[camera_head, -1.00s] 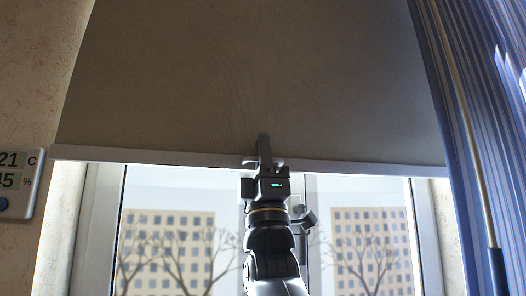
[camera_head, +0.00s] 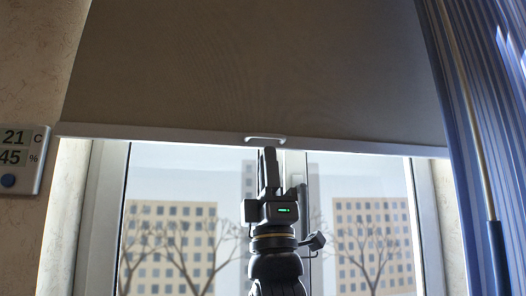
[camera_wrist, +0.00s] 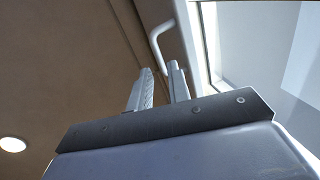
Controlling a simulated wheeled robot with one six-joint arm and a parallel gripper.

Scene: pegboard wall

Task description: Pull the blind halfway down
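The brown blind (camera_head: 255,70) hangs over the upper part of the window, with a pale bottom bar (camera_head: 190,134). A light handle (camera_head: 265,138) sits at the middle of that bar. My gripper (camera_head: 268,152) points up just below the handle in the head view. In the wrist view, the two fingers of my gripper (camera_wrist: 160,84) stand apart with a gap and nothing between them. The handle (camera_wrist: 178,38) shows past the fingertips there, and the fingers appear clear of it.
A thermometer panel (camera_head: 18,160) is on the wall at left. A blue curtain (camera_head: 475,90) and a thin rod (camera_head: 470,130) hang at right. The window (camera_head: 175,180) below the bar is uncovered. A round light (camera_wrist: 12,145) shows in the wrist view.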

